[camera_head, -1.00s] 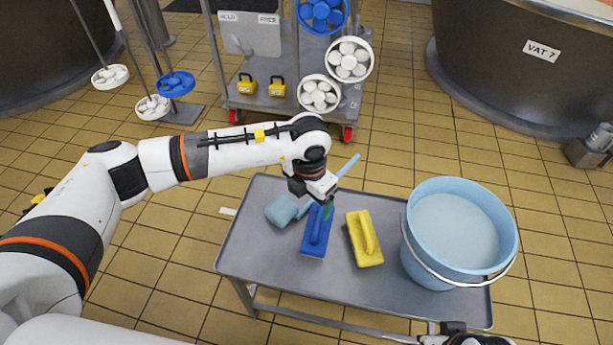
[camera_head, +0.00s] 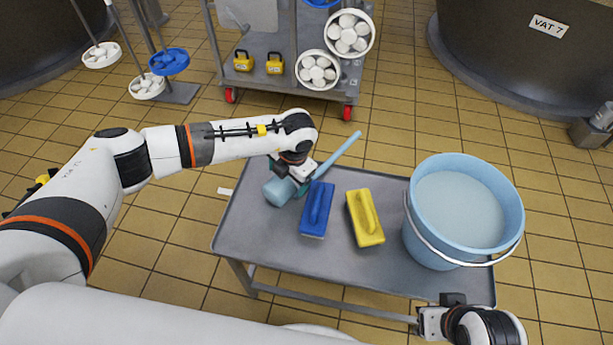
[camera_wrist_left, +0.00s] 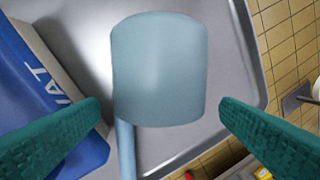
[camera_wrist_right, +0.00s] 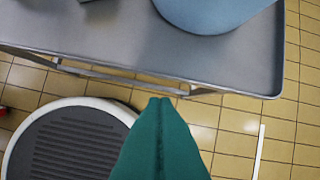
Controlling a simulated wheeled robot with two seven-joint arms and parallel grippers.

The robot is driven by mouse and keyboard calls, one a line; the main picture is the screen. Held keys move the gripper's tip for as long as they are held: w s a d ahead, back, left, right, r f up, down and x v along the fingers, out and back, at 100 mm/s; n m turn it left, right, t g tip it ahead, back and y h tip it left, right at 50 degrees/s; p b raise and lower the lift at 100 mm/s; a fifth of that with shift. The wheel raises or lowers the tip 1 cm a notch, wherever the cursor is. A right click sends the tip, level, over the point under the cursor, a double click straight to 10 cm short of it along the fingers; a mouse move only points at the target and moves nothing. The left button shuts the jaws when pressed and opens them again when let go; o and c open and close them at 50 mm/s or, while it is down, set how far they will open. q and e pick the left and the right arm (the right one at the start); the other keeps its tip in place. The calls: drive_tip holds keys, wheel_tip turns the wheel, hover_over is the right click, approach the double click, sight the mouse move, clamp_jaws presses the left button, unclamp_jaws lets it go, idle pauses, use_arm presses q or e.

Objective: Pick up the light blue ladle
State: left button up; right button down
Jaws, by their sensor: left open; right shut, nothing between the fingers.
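The light blue ladle (camera_head: 344,148) lies on the grey cart top. Its cup (camera_head: 276,192) is near the cart's left side, and its handle slants up past the far edge. My left gripper (camera_head: 289,184) is open just over the ladle, by the cup. In the left wrist view, the ladle's cup (camera_wrist_left: 160,65) shows between and beyond the two teal fingers (camera_wrist_left: 160,104), with the handle running down toward the left finger. Neither finger visibly grips it. My right gripper (camera_wrist_right: 160,102) is shut and empty, low by the cart's front right edge.
A blue scrub brush (camera_head: 316,212) lies right beside the ladle, close to my left gripper. A yellow brush (camera_head: 365,218) and a light blue bucket (camera_head: 440,243) stand farther right on the cart top (camera_head: 270,262). A trolley (camera_head: 270,95) stands behind.

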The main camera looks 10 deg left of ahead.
use_arm(q)
drive_tip(key=shift+a+f, duration=0.15)
drive_tip(key=shift+f, duration=0.45)
drive_tip(key=c, duration=1.2)
drive_tip(key=shift+r, duration=0.15)
